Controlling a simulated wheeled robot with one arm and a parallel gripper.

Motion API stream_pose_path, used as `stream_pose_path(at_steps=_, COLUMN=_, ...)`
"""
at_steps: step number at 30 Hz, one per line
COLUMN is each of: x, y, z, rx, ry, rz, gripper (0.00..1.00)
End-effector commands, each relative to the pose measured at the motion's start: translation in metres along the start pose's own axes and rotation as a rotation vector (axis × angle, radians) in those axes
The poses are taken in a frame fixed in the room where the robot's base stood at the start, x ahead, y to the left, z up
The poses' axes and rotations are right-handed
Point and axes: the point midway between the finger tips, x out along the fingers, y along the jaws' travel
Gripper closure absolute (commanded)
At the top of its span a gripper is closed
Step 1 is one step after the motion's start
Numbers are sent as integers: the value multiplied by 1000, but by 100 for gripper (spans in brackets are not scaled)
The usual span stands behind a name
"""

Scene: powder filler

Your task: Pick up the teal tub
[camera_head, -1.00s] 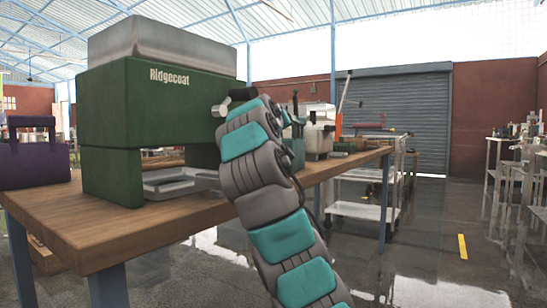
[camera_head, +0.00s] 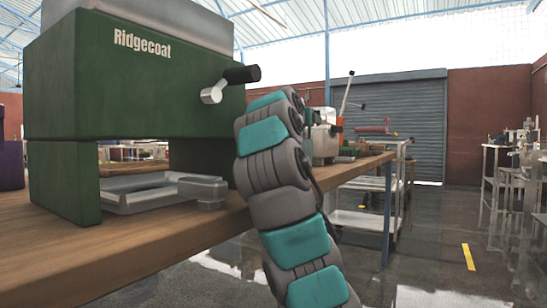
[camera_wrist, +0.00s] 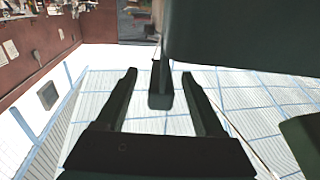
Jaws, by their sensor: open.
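No teal tub can be made out in either current view; the teal patches in the head view are panels on my own arm. My gripper (camera_wrist: 158,72) shows in the wrist view with its two dark fingers apart. A dark, blocky piece (camera_wrist: 160,92) shows between the fingers in that picture. I cannot tell what it is, or whether it lies between the fingers or beyond them. In the head view my arm rises in front of the bench, right of the green machine, and hides most of the gripper.
The green Ridgecoat machine (camera_head: 130,80) stands on a wooden bench (camera_head: 150,245), with a black-gripped lever (camera_head: 240,75) on its front and a grey tray (camera_head: 150,192) in its opening. A white and orange device (camera_head: 325,135) stands farther along. A cart (camera_head: 360,220) stands beyond.

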Motion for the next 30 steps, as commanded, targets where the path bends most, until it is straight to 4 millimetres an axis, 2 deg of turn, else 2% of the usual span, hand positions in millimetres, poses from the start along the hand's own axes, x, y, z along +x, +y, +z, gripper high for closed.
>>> stream_pose_path(at_steps=8, x=16, y=-2, z=-2, rx=-1, ry=1, rz=-2, gripper=30)
stream_pose_path(at_steps=18, x=53, y=-2, z=-4, rx=-1, ry=-1, rz=-1, gripper=30)
stream_pose_path(at_steps=27, x=59, y=-2, z=-3, rx=0, ry=2, rz=-3, gripper=30)
stream_pose_path(at_steps=30, x=59, y=-2, z=-3, rx=-1, ry=2, rz=-3, gripper=40)
